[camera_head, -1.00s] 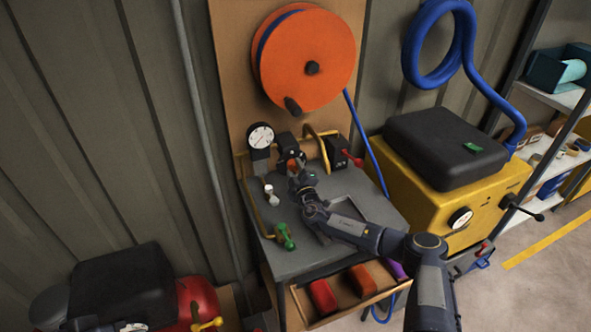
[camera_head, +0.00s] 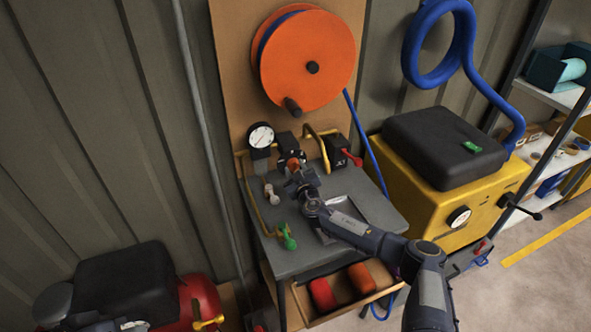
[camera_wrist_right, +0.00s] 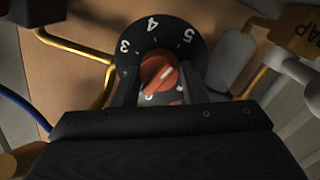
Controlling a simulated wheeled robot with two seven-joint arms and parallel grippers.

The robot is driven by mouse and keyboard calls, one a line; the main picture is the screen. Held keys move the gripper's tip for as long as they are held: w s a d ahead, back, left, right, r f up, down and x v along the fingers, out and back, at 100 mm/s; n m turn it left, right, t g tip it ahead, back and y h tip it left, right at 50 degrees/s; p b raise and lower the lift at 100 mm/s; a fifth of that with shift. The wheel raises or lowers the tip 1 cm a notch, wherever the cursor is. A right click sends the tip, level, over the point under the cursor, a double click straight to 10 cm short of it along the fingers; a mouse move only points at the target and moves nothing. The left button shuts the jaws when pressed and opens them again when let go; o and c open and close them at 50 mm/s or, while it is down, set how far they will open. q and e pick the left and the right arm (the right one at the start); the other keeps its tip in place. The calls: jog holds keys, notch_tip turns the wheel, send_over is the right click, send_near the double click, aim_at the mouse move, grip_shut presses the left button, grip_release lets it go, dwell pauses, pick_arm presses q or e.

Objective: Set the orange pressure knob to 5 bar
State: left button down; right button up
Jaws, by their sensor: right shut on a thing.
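The orange pressure knob (camera_wrist_right: 158,72) sits on a black dial (camera_wrist_right: 178,40) with white numbers; 3, 4 and 5 are readable in the right wrist view. My right gripper (camera_wrist_right: 160,85) is shut on the knob, one finger at each side. In the head view the right gripper (camera_head: 297,172) is at the panel, partly covering the orange knob (camera_head: 293,160). A round white gauge (camera_head: 261,136) is left of it; its reading is too small. My left gripper is out of view.
A white-handled lever (camera_head: 271,194) and a green valve handle (camera_head: 287,238) are left of my right arm. A red handle (camera_head: 352,158) is to its right. Below is an open drawer (camera_head: 318,318) with coloured items. A yellow machine (camera_head: 440,195) stands right.

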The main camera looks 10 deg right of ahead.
dwell(0.3)
jog(key=o, duration=1)
jog(key=shift+c, duration=0.2)
jog(key=s, duration=0.7)
jog(key=shift+s+d, duration=0.4)
jog(key=shift+r, duration=0.15)
